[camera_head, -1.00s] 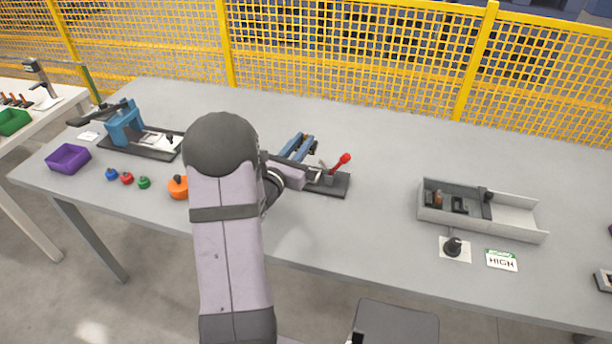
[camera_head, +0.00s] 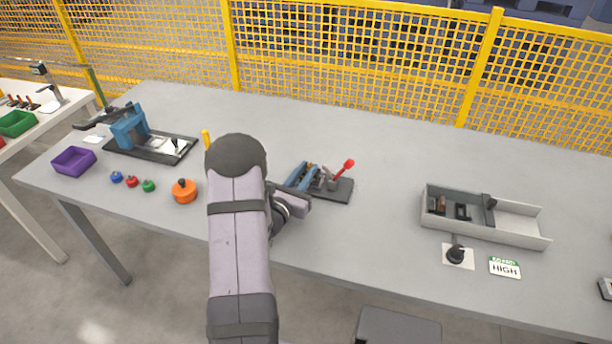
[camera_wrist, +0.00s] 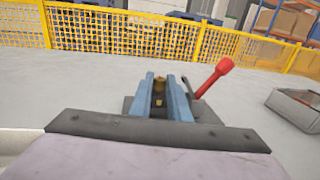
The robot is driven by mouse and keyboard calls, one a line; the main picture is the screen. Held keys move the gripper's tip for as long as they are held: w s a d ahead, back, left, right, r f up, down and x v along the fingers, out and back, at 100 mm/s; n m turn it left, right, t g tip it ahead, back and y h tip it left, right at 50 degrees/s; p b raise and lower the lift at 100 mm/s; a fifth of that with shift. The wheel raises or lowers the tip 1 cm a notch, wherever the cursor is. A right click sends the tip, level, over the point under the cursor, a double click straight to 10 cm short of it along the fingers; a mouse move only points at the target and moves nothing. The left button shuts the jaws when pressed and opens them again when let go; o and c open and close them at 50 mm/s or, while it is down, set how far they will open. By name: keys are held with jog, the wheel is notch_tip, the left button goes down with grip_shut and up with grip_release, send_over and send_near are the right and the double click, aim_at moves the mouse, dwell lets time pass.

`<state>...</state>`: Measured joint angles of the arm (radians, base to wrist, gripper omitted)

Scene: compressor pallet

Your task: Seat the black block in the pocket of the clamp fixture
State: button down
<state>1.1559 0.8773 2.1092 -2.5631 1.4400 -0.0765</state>
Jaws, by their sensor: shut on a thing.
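The clamp fixture (camera_head: 340,187) has a dark base and an upright red handle (camera_head: 348,165) on the table's middle. The handle also shows in the wrist view (camera_wrist: 216,77), right of my fingers. My gripper (camera_head: 311,165) has two blue fingers, which reach over the left part of the fixture. In the wrist view my gripper (camera_wrist: 160,78) is shut on a dark piece between the fingers, which I take for the black block (camera_wrist: 158,100). A small brass-coloured part shows near it. The pocket is hidden, so I cannot tell whether the block touches it.
A grey divided tray (camera_head: 515,232) with small parts stands at the right, with a black knob (camera_head: 456,255) and a HIGH card (camera_head: 504,267) before it. A blue press-like fixture (camera_head: 130,127), purple bin (camera_head: 74,161) and orange round part (camera_head: 184,191) are left. Yellow fencing stands behind.

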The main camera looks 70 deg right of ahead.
jog(key=shift+f, duration=0.9)
jog(key=shift+f, duration=0.1)
jog(key=c, duration=1.7)
grip_release()
jog(key=shift+o, duration=0.2)
jog(key=shift+r, duration=0.2)
jog(key=a, duration=0.3)
jog(key=w+a+b, duration=0.1)
jog(key=a, duration=0.2)
jog(key=a+b, duration=0.1)
jog(key=a, duration=0.3)
jog(key=shift+w+a+f, duration=0.1)
jog(key=shift+w+f, duration=0.05)
jog(key=shift+w, duration=0.25)
jog(key=shift+a+b, duration=0.3)
jog(key=shift+a, duration=0.55)
jog(key=shift+r, duration=0.2)
